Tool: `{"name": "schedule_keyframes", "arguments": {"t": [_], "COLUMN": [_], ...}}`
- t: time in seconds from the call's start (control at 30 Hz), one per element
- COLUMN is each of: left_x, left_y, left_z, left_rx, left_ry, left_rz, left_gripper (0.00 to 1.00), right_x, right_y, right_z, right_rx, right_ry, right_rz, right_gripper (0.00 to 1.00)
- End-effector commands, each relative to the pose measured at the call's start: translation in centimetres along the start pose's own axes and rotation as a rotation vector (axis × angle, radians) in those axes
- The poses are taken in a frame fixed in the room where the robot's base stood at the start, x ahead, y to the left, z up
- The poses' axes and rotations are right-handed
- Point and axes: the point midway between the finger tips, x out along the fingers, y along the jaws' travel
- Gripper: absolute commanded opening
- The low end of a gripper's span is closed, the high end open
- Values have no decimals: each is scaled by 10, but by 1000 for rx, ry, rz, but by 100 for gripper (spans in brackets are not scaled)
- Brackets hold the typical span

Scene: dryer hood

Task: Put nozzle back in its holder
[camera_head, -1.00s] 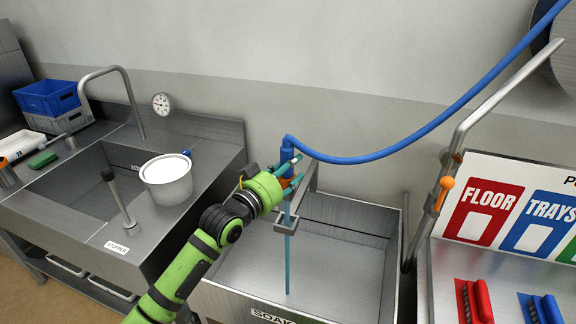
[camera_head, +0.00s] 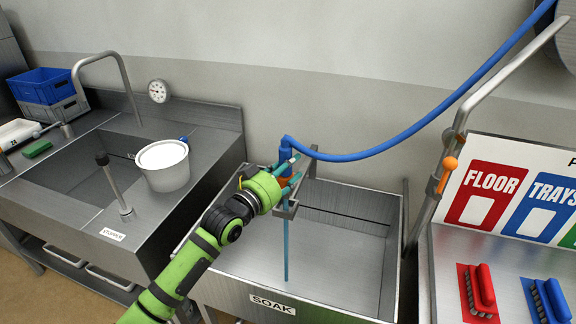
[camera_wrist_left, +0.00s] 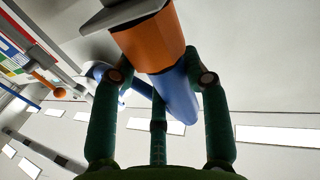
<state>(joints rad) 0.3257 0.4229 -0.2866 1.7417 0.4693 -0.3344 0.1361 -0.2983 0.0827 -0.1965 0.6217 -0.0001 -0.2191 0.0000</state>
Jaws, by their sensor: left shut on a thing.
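The nozzle (camera_head: 286,152) is a blue body with an orange collar and a thin teal tube hanging down over the soak sink. A blue hose leaves its top. My left gripper (camera_head: 290,170) is shut on the nozzle, which is held upright. The left wrist view shows the fingers (camera_wrist_left: 160,85) around the blue body, with the orange collar (camera_wrist_left: 150,42) just beyond them. The holder (camera_head: 287,209) is a grey metal bracket close below the gripper. The tube passes down at the bracket; I cannot tell whether the collar touches it. My right gripper is not in view.
The blue hose (camera_head: 400,143) arcs up to the right. The soak sink (camera_head: 340,240) below is empty. A white bucket (camera_head: 165,167) stands on the left counter beside a sink. Red (camera_head: 480,290) and blue brushes lie at right by a slanted metal pipe (camera_head: 490,85).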

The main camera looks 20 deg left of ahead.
Motion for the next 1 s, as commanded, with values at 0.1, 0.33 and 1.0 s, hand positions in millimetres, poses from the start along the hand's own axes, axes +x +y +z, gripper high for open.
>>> {"name": "schedule_keyframes", "arguments": {"t": [0.1,0.33,1.0], "left_x": [0,0,-1], "left_y": [-1,-2,-5], "left_z": [11,29,49], "left_rx": [1,1,1], "left_ry": [3,4,5], "left_rz": [0,1,1], "left_gripper": [8,8,8], "right_x": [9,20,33], "right_y": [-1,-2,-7], "right_z": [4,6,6], "right_rx": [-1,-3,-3], "right_ry": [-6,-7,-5], "right_rz": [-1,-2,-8], "right_gripper": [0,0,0]}}
